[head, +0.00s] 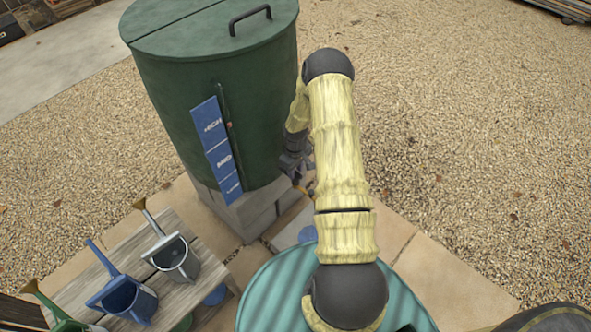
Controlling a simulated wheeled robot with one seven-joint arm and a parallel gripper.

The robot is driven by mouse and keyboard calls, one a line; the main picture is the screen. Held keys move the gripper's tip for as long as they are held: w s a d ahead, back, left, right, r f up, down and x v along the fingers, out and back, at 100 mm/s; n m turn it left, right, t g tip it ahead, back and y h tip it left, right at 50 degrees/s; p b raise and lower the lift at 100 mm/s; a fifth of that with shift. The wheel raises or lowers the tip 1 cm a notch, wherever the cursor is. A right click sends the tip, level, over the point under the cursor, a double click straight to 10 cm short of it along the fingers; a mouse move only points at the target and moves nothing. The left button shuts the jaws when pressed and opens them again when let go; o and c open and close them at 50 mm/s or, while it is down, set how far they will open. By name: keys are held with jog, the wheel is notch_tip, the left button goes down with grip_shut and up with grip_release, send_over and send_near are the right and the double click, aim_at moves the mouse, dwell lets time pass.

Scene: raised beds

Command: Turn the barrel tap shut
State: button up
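The green rain barrel (175,100) stands upright on grey blocks, with a lid and a dark handle on top. My gripper (296,172) is at the lower right side of the barrel, close to its wall. It is small, dark and partly behind my yellow arm, so I cannot make out its finger gap. A small brass-coloured bit shows just below the gripper and may be part of the tap. The tap's handle and its position cannot be made out. I cannot tell whether the gripper touches it.
A blue level strip (217,150) runs down the barrel's front. A wooden bench (205,255) at lower left holds a grey watering can (175,258), a blue one (125,298) and a green one (66,325). Open gravel (460,140) lies to the right, with paving slabs (440,280) in front.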

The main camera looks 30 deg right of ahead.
grip_shut()
jog(key=shift+m, duration=0.5)
jog(key=m, duration=0.2)
jog(key=shift+m, duration=0.3)
jog(key=m, duration=0.3)
jog(key=shift+m, duration=0.3)
jog(key=m, duration=1)
jog(key=shift+a+m+p, duration=0.1)
jog(key=shift+m+p, duration=0.2)
jog(key=shift+m, duration=0.1)
